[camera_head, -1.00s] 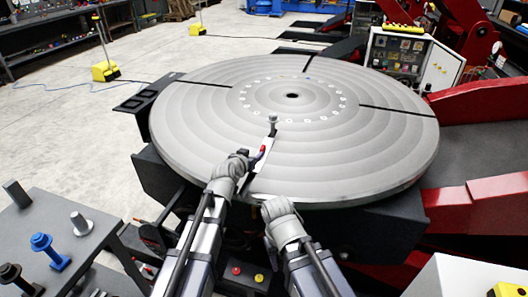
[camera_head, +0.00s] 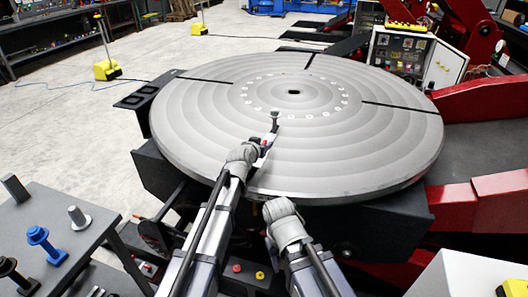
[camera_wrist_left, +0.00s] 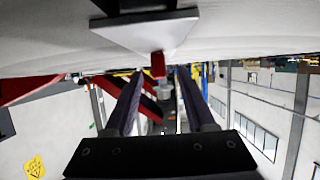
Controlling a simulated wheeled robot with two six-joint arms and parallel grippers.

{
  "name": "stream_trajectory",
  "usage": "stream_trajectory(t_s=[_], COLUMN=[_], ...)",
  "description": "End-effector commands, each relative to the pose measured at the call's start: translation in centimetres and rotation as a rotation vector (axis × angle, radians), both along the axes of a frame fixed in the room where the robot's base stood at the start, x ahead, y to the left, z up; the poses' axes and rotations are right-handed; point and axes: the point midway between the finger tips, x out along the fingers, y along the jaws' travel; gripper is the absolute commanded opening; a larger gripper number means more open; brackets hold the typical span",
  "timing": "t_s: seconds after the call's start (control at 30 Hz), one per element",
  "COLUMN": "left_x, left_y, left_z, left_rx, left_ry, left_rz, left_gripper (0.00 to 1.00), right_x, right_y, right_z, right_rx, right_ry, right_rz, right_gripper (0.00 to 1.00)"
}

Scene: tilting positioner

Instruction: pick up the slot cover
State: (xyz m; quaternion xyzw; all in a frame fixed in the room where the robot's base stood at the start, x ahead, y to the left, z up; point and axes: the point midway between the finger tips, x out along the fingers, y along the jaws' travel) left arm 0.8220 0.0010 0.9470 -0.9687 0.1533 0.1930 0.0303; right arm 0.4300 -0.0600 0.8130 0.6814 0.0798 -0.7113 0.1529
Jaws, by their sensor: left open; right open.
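The slot cover (camera_wrist_left: 150,35) is a pale metal plate with a small red grip (camera_wrist_left: 158,65), at the top of the left wrist view. In the head view its pale strip (camera_head: 269,137) lies on the near part of the round table, mostly hidden by my left gripper (camera_head: 260,148). In the left wrist view my left gripper's two fingers (camera_wrist_left: 160,82) are apart, with the red grip just beyond and between them; I cannot tell if they touch. My right gripper (camera_head: 281,213) is open and empty in front of the table's near rim.
The large grey round table (camera_head: 350,155) has dark radial slots and a ring of holes. A grey bolt (camera_head: 275,118) stands upright past the cover. A side table (camera_head: 60,220) with bolts is at left; a control cabinet (camera_head: 415,55) is behind. The table's right half is clear.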

Motion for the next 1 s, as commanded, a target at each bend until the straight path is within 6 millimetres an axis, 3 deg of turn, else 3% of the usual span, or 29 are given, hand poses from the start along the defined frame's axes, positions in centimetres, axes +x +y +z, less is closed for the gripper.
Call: stream_trajectory(t_s=[0.1, 0.6, 1.0], left_x=[-0.1, -0.11, -0.11], left_y=[0.01, 0.01, 0.02], left_z=[0.07, 0.08, 0.08], left_rx=[0.0, 0.0, 0.0], left_ry=[0.0, 0.0, 0.0], left_rz=[0.0, 0.0, 0.0], left_gripper=[0.55, 0.0, 0.0], right_x=[0.0, 0.0, 0.0], right_y=[-0.01, -0.01, -0.01], right_z=[0.07, 0.07, 0.07], right_rx=[0.0, 0.0, 0.0], right_ry=[0.0, 0.0, 0.0], right_rz=[0.0, 0.0, 0.0], right_gripper=[0.5, 0.5, 0.5])
